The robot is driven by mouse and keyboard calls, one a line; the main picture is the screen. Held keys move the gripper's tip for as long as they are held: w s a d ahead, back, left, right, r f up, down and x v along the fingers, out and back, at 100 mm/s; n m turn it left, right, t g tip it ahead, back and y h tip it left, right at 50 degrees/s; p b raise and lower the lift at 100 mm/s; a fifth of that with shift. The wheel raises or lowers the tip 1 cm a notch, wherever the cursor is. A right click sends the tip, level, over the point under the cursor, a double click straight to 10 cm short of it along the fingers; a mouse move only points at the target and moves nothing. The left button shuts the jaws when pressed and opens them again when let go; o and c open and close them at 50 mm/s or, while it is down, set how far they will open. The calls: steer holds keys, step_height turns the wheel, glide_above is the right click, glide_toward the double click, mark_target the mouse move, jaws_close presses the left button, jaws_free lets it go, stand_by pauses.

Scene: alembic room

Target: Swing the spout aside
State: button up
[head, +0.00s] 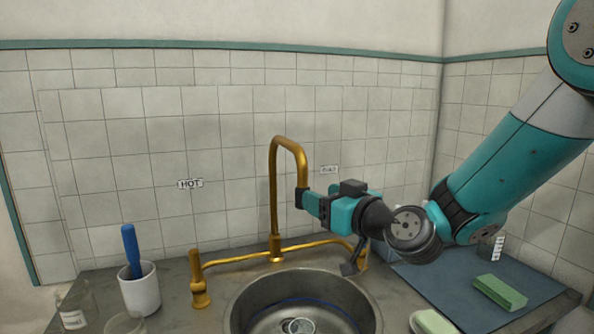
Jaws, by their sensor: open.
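The brass spout (273,190) rises from the tap body behind the sink and bends over at the top, its short end coming down to the right. My gripper (302,199) is at that downturned end, reaching in from the right. Its dark fingers overlap the lower end of the spout in the picture. The jaws are open; whether they touch the brass is not clear. The tip of the spout is hidden behind the fingers.
The steel sink (236,312) lies below. A brass handle (199,282) stands left; the right one is mostly hidden by my arm. A white cup (140,293) with a blue-handled tool (131,249) stands left. Green sponges (500,291) lie right. Tiled wall (130,130) stands close behind.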

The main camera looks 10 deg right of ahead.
mark_target(297, 186)
steer(key=p+x, duration=0.3)
steer(key=x, duration=0.4)
steer(key=shift+r, duration=0.15)
steer(key=shift+w+a+p, duration=0.3)
steer(key=shift+w+p, duration=0.15)
steer(key=shift+w, duration=0.2)
steer(key=shift+c, duration=0.5)
jaws_close()
